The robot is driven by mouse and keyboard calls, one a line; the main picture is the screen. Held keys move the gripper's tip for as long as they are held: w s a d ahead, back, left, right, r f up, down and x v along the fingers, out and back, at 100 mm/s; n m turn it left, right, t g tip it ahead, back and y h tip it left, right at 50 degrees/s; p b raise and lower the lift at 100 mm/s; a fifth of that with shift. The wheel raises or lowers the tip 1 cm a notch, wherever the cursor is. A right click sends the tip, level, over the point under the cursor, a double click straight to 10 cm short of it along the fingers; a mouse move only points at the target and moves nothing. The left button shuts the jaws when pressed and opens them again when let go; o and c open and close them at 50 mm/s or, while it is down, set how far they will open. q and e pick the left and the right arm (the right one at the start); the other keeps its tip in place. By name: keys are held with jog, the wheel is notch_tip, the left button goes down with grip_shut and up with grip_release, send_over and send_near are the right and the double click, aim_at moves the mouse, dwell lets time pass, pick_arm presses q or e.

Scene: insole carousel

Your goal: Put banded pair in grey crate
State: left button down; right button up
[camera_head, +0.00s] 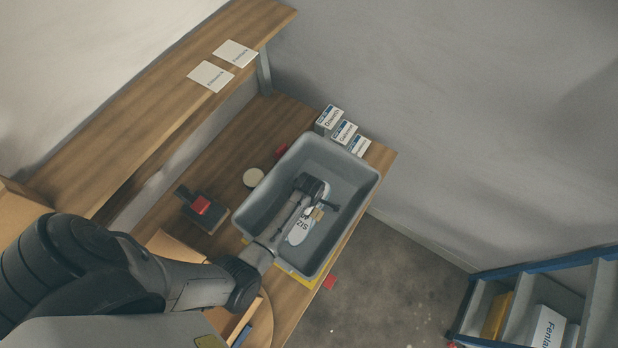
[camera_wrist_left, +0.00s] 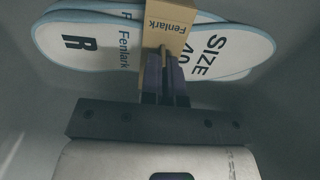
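The banded pair (camera_head: 299,228) is a stack of white insoles with pale blue edges, printed "SIZE" and "R Fenlark". It is inside the grey crate (camera_head: 258,205), over its floor; I cannot tell whether it touches the floor. A tan Fenlark band (camera_wrist_left: 172,14) wraps its middle. My left gripper (camera_head: 322,204) reaches down into the crate. In the left wrist view its dark fingers (camera_wrist_left: 164,62) are close together at the band's lower edge and look shut on the pair. The fingertips' contact is partly hidden. My right gripper is not in view.
Several small labelled boxes (camera_head: 345,132) stand behind the crate. A round cream disc (camera_head: 253,178) and a dark device with a red part (camera_head: 201,205) lie to its left. A shelf (camera_head: 150,105) runs along the left wall. A blue-framed rack (camera_head: 540,300) stands lower right.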

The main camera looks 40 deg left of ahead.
pick_arm(q)
jog(key=c, duration=1.4)
grip_release()
jog(key=shift+f, duration=0.1)
jog(key=shift+o, duration=0.2)
notch_tip(320, 180, up, 11)
jog(key=s+d+r+m+t, duration=0.1)
jog(key=s+r+m, duration=0.4)
jog(key=s+m, duration=0.5)
jog(key=s+d+r+m+t, duration=0.2)
jog(key=s+r+m, duration=0.3)
jog(key=s+m, duration=0.4)
jog(key=m, duration=0.3)
jog(key=shift+s+d+r+t+p, duration=0.2)
jog(key=shift+s+t+p, duration=0.1)
jog(key=shift+s+p, duration=0.05)
jog(key=shift+r, duration=0.1)
notch_tip(320, 180, up, 3)
jog(key=p, duration=0.2)
jog(key=shift+f+p, duration=0.2)
jog(key=shift+p, duration=0.2)
